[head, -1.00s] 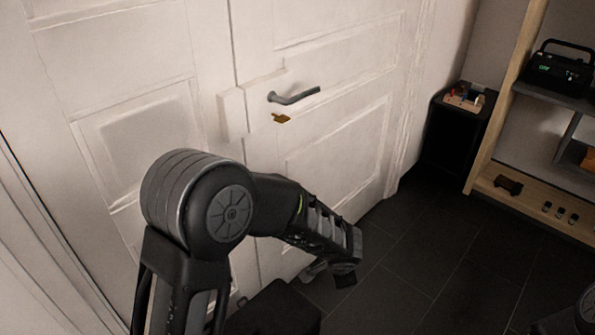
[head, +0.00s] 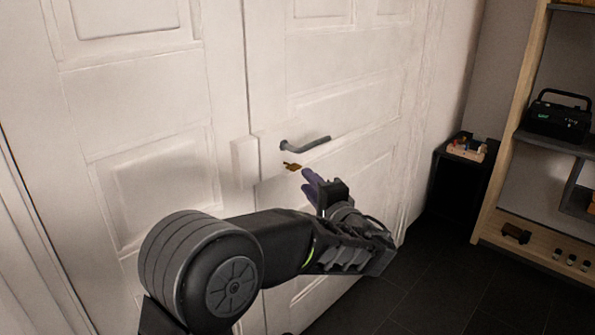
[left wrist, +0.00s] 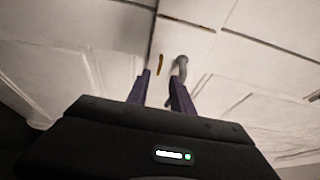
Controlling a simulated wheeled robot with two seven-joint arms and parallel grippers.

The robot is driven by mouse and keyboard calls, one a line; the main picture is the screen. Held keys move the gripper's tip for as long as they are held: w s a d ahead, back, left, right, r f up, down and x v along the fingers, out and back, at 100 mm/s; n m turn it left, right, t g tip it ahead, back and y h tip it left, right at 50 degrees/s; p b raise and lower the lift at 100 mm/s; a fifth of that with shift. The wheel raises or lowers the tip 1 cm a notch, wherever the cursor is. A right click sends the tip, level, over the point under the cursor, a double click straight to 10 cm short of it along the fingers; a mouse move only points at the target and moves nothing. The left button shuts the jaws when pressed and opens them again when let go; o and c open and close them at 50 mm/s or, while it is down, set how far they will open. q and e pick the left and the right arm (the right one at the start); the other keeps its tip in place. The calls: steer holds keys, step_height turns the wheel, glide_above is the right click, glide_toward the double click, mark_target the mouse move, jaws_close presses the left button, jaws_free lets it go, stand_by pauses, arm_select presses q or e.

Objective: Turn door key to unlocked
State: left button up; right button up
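The brass door key (head: 292,166) sticks out of the white door (head: 330,100) just below the grey door handle (head: 306,145). My left gripper (head: 309,181) is just below and right of the key in the head view, its purple fingers pointing up toward it. In the left wrist view the two fingers (left wrist: 158,84) stand apart with nothing between them, so it is open. The key (left wrist: 160,65) shows beyond the fingertips there, with the handle (left wrist: 180,66) to its right. The key looks apart from the fingers. My right gripper is not in view.
A black cabinet (head: 462,185) with small items on top stands right of the door. A wooden shelf (head: 512,120) holding a black radio (head: 559,115) is at the far right. Dark floor (head: 440,285) lies clear in front of the door.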

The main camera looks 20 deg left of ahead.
mark_target(291, 165)
arm_select(q)
steer(key=x, duration=0.7)
steer(key=shift+w+a, duration=0.1)
steer(key=shift+a, duration=0.05)
jaws_close()
stand_by(0.4)
